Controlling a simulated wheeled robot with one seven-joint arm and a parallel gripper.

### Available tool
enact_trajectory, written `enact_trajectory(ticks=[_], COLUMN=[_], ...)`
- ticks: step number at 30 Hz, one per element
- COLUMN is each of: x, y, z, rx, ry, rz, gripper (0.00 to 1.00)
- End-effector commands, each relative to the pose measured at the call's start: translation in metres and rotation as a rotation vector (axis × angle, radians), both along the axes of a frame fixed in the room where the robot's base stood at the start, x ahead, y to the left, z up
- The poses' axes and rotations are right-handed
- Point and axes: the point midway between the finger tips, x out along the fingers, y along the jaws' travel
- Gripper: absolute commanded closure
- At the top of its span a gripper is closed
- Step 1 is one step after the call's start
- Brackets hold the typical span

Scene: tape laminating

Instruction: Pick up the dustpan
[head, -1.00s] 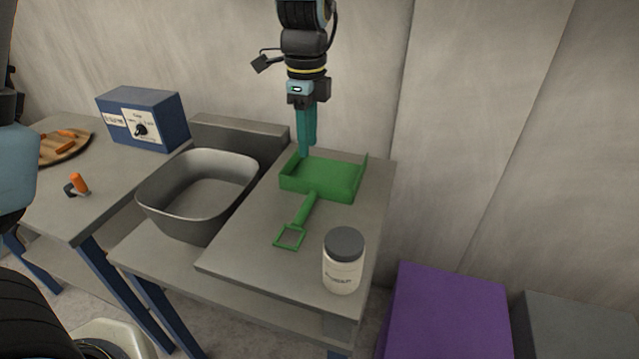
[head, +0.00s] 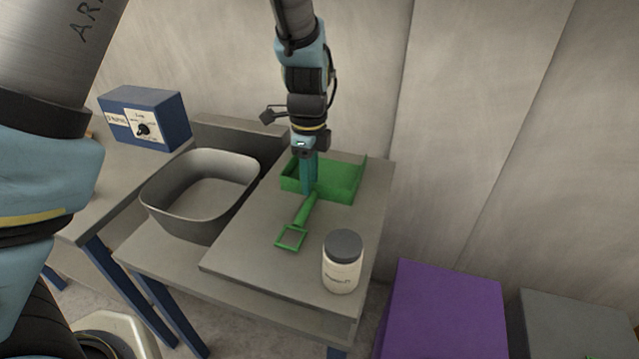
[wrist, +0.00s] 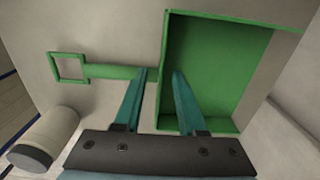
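The green dustpan (head: 343,182) lies on the right-hand table top, its pan toward the wall and its handle (head: 301,218) toward the front. In the wrist view the pan (wrist: 215,65) is at the upper right and the handle (wrist: 115,72) runs left to a square loop. My gripper (head: 308,192) points down at the place where handle and pan meet. In the wrist view my gripper (wrist: 162,75) is open, its teal fingers apart, one by the handle and one over the pan's near edge. Whether they touch the dustpan I cannot tell.
A white jar with a dark lid (head: 343,262) stands right of the handle, near the table's front. A grey basin (head: 203,190) is to the left. A blue box (head: 146,117) stands on the far left table. A purple box (head: 445,315) is at the lower right.

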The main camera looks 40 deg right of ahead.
Motion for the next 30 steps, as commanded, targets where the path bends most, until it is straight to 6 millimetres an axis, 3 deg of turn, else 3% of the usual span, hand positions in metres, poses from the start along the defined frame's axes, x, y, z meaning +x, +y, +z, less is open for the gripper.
enact_trajectory(ticks=[12, 23, 30], x=[0.0003, 0.0000, 0.0000], y=[0.0002, 0.0000, 0.0000], z=[-0.0034, -0.0025, -0.0025], rx=[0.000, 0.000, 0.000], ry=[0.000, 0.000, 0.000], rz=[-0.001, 0.000, 0.000], gripper=[0.60, 1.00, 1.00])
